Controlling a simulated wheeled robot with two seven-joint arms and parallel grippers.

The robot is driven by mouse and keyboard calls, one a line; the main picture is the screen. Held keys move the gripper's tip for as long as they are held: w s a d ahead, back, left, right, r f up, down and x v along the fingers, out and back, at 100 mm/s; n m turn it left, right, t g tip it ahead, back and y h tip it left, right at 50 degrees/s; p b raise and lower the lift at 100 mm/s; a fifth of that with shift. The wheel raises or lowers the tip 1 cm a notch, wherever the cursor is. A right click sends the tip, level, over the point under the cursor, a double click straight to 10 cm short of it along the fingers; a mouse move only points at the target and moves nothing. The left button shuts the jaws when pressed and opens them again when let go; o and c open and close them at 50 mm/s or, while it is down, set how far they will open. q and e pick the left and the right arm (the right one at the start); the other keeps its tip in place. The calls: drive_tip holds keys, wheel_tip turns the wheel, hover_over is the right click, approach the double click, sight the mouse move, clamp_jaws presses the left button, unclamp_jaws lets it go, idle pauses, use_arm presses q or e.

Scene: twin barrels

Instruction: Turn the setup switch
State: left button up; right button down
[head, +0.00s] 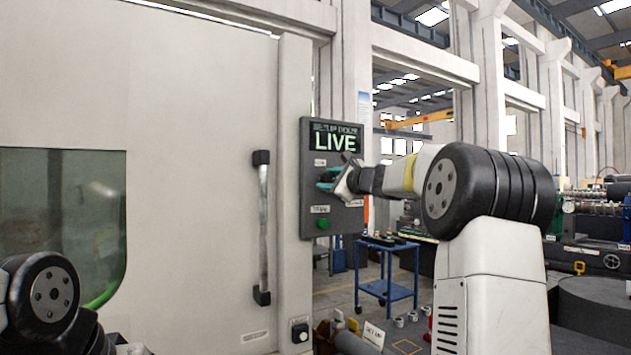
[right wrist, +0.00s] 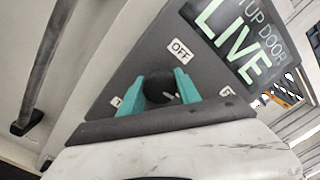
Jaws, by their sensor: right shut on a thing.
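The setup switch is a round black knob (right wrist: 160,88) on a dark grey control panel (head: 316,152). A label reading OFF (right wrist: 180,49) sits beside the knob in the right wrist view, with other labels partly hidden on both sides. A display (head: 335,138) at the panel's top reads LIVE in pale green. My right gripper (head: 328,180) reaches the panel from the right. In the right wrist view its teal fingers (right wrist: 159,86) are shut on the knob, one on each side. In the head view the gripper hides the knob. My left gripper is out of view; only its arm shows at bottom left.
A green button (head: 323,224) is below the switch. A long vertical door handle (head: 263,228) stands left of the panel on the pale machine door. A blue cart (head: 386,287) stands behind, and several small items lie on the floor.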

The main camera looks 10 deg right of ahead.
drive_tip(key=shift+m, duration=0.8)
drive_tip(key=shift+f, duration=0.1)
drive_tip(key=c, duration=0.9)
unclamp_jaws()
drive_tip(key=shift+o, duration=0.2)
drive_tip(key=v, duration=0.8)
